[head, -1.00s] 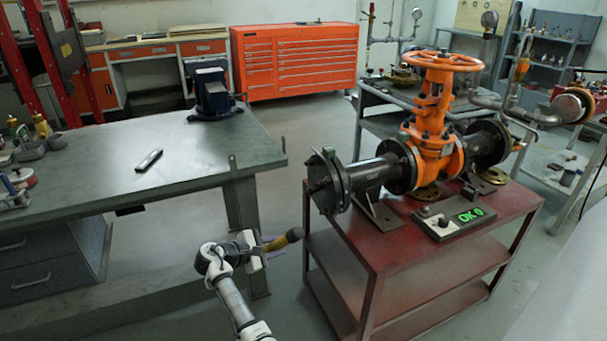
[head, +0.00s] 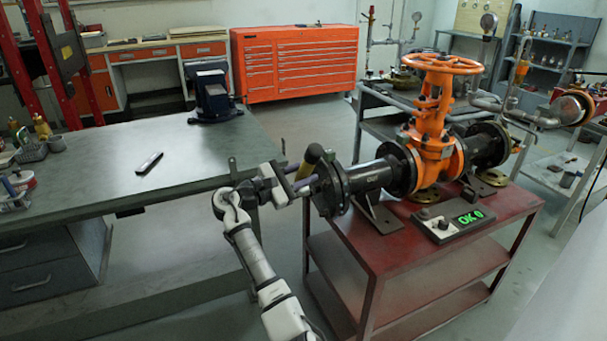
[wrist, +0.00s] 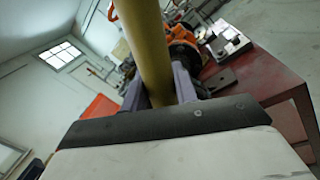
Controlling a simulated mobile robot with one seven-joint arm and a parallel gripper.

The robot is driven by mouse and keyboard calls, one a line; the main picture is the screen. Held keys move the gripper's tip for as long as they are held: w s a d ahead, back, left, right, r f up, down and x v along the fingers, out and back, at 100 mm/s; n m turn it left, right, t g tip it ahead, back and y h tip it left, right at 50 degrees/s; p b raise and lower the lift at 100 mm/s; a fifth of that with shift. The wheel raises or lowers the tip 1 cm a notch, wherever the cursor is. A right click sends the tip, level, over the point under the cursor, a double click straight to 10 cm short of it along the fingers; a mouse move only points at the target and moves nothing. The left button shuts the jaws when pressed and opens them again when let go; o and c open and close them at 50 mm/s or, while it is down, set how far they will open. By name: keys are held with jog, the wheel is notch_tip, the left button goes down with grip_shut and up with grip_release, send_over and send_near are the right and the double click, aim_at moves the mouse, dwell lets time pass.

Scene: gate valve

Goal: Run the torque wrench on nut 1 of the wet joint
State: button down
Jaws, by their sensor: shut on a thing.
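In the wrist view the yellow handle (wrist: 150,50) stands between my two fingers (wrist: 160,95). The wrench's head cannot be made out. The black end flange (head: 331,184) is just right of my gripper; whether they touch I cannot tell. The orange gate valve (head: 432,140) stands between black flanged pipes. Its flange joints carry bolts, but nut 1 and the wet joint cannot be picked out.
The pipe assembly stands on a red cart (head: 390,243). The grey workbench (head: 120,195) is at the left, with a vise (head: 212,95) and a small dark object (head: 149,162). Floor between bench and cart is open.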

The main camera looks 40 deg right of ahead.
jog(key=shift+a+r+p, duration=0.15)
jog(key=shift+r+p, duration=0.15)
jog(key=shift+p, duration=0.2)
jog(key=d, duration=0.2)
jog(key=s+d, duration=0.1)
jog(key=shift+d+f+p, duration=0.1)
jog(key=shift+d+p, duration=0.2)
jog(key=shift+d, duration=0.05)
jog(key=shift+p, duration=0.4)
jog(key=shift+d, duration=0.1)
dwell(0.8)
jog(key=shift+s+d+p, duration=0.15)
jog(key=shift+s+d, duration=0.05)
jog(key=shift+d, duration=0.55)
jog(key=shift+s+d+p, duration=0.15)
jog(key=shift+s+d, duration=0.05)
jog(key=shift+d, duration=0.55)
jog(key=shift+d+p, duration=0.3)
jog(key=shift+p, duration=0.2)
dwell(0.8)
jog(key=shift+a+p, duration=0.15)
jog(key=shift+p, duration=0.2)
dwell(0.5)
